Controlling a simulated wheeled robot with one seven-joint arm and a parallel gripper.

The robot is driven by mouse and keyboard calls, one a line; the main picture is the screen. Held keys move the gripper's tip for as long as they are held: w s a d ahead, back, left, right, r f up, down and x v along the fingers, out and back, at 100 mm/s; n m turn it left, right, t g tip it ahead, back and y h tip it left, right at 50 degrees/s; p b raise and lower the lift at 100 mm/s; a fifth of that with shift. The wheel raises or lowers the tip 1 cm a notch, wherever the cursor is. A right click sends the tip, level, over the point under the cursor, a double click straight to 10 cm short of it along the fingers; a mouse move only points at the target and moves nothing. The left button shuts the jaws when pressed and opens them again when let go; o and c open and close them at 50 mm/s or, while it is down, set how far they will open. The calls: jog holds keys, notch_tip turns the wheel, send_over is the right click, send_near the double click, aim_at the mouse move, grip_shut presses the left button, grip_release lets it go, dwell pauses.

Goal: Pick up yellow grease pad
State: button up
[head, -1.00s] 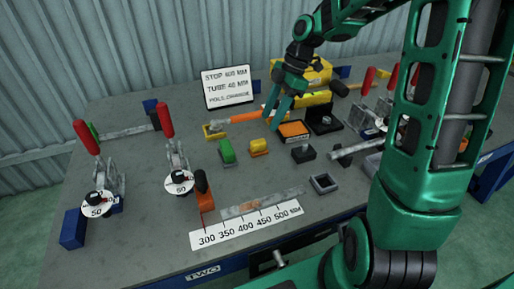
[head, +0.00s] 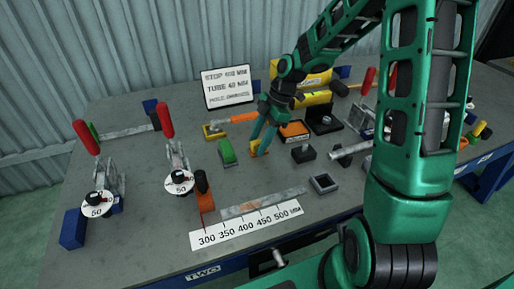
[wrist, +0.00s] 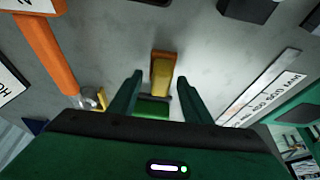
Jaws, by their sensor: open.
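My gripper is open, one finger on each side, with no contact visible. In the head view my gripper (head: 258,146) points down at the pad (head: 261,151), and its fingers partly hide it. I cannot tell how far the fingertips are above the bench.
A green pad (head: 227,151) stands close on the left; it also shows in the wrist view (wrist: 152,108). An orange-topped black box (head: 294,131) is close on the right. An orange-handled tool (head: 241,117) lies behind. A ruler (head: 246,226) is in front, with some bare bench between.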

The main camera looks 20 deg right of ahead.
aim_at(254, 142)
jog(key=shift+a+f, duration=0.15)
jog(key=shift+f, duration=0.15)
jog(key=shift+c, duration=0.5)
jog(key=c, duration=1)
jog(key=shift+r, duration=0.15)
jog(key=shift+r, duration=0.6)
notch_tip(254, 142, up, 2)
jog(key=shift+r, duration=0.25)
jog(key=s+a+r, duration=0.6)
jog(key=a+r, duration=0.1)
jog(key=a, duration=0.3)
